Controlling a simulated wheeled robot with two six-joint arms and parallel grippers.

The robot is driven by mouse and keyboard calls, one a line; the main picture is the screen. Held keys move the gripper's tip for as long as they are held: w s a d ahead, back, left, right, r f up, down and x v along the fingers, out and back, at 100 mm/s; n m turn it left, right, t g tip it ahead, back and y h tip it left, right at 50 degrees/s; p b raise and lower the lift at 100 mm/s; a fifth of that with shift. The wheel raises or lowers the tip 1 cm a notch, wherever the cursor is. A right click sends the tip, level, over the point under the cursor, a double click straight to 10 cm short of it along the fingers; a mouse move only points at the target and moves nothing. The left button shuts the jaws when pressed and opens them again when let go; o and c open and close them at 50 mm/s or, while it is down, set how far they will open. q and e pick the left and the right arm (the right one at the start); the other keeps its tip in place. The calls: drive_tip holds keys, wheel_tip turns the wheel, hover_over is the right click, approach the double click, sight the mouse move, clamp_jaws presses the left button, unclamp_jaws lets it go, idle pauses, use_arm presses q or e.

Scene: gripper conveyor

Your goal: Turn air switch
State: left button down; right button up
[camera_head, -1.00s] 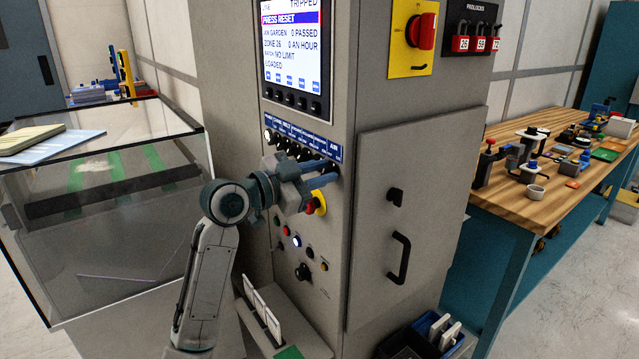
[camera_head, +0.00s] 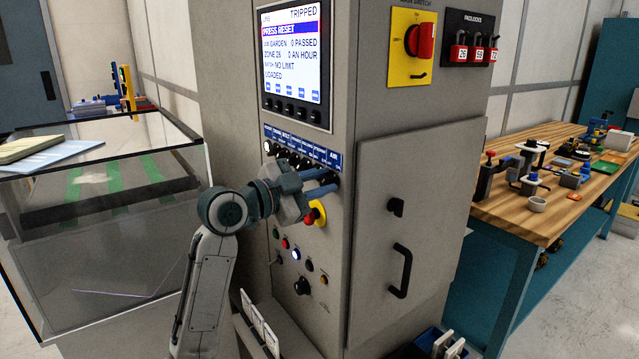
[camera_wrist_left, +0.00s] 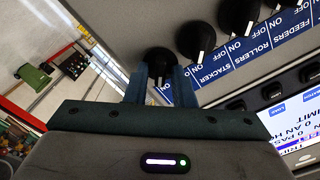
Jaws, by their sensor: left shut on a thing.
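The air switch is a black knob (camera_wrist_left: 160,62) at the end of a row of knobs, beside the one labelled STACKER in the left wrist view. In the head view it sits under the AIR label (camera_head: 335,157) and is mostly hidden by my fingers. My left gripper (camera_head: 328,184) reaches the cabinet front from the left. Its two blue fingers are shut on the knob, one on each side, as the left wrist view (camera_wrist_left: 157,82) shows. The knob's pointer lies between the fingers. My right gripper is not in view.
Other knobs (camera_head: 280,151) line up to the left. The screen (camera_head: 291,55) above reads TRIPPED and PRESS RESET. A cabinet door handle (camera_head: 402,270) projects at right; a glass-sided conveyor enclosure (camera_head: 110,240) stands left.

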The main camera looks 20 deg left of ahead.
use_arm(q)
drive_tip(key=c, duration=1.5)
unclamp_jaws()
drive_tip(key=shift+s, duration=0.1)
